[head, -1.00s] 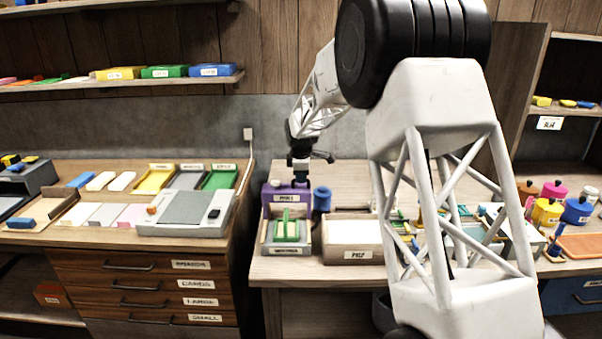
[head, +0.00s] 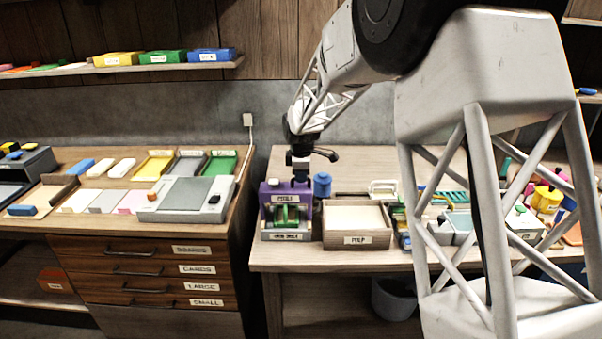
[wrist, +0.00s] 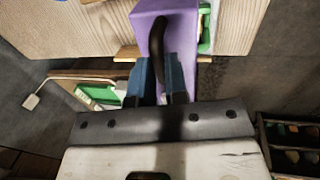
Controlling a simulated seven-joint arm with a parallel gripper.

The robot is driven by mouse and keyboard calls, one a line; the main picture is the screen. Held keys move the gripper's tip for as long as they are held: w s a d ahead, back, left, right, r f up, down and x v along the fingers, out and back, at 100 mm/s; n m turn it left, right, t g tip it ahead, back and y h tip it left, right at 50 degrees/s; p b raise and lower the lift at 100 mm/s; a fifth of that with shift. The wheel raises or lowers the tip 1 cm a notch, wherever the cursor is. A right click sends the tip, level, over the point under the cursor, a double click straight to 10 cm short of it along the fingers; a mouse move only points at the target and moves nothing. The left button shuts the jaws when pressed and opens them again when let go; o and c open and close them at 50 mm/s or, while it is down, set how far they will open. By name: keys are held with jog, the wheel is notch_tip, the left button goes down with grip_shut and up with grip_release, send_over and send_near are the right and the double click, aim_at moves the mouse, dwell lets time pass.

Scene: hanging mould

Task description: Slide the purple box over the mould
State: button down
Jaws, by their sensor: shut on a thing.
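The purple box (head: 267,196) stands upright at the left end of the bench, with a white label on its front. The green mould (head: 287,215) shows in the dark opening below that label, with purple wall on both sides. It sits above a grey-fronted tray (head: 286,236). How deep the mould is inside is hidden. My gripper (head: 300,172) points down at the top of the box and is shut on it. In the wrist view the blue fingers of my gripper (wrist: 159,75) are close together against the purple box (wrist: 178,25); the exact contact is partly hidden.
A blue cylinder (head: 322,185) stands close to the right of the box. A wooden pulp tray (head: 357,240) is at the right front. My arm hides part of the right bench.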

jog(key=shift+s, duration=0.2)
jog(key=c, duration=1.1)
grip_release()
jog(key=shift+c, duration=0.2)
jog(key=shift+r, duration=0.1)
jog(key=v, duration=0.7)
jog(key=shift+r, duration=0.35)
jog(key=shift+s, duration=0.1)
